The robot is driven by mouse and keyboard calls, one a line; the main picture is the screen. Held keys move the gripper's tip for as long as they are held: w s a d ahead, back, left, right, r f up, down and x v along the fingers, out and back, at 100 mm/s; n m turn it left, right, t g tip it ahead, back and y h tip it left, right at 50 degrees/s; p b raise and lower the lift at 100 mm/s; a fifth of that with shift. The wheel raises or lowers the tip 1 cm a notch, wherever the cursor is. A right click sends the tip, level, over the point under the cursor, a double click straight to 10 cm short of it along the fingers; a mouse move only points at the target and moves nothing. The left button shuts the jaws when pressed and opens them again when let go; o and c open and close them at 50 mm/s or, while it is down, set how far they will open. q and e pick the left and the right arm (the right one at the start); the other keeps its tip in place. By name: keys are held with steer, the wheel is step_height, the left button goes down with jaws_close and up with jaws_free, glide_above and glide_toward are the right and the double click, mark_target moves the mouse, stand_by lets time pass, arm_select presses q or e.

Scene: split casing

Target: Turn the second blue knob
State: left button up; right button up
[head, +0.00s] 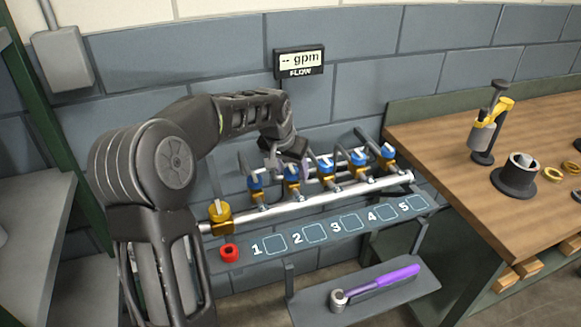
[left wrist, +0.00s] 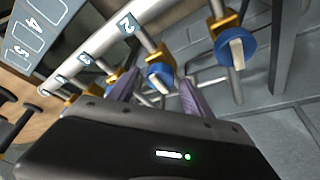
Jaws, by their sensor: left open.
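A silver pipe manifold (head: 320,197) on the wall carries a row of valves with blue knobs. The second blue knob (head: 292,171) sits above label 2, partly covered by my left gripper (head: 288,160). In the left wrist view this knob (left wrist: 160,75), with its pale bar handle, appears between the two purple fingers of my left gripper (left wrist: 158,88). The fingers are open, one to each side in that picture; contact cannot be told. The first blue knob (head: 255,182) is to the left, and also shows in the left wrist view (left wrist: 236,52). My right gripper is out of view.
The third blue knob (head: 326,166) is close on the right. A flow display (head: 299,62) reads "-- gpm". A purple-handled wrench (head: 375,284) lies on a lower shelf (head: 420,285).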

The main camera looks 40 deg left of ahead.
arm_select(q)
jaws_close()
stand_by(0.5)
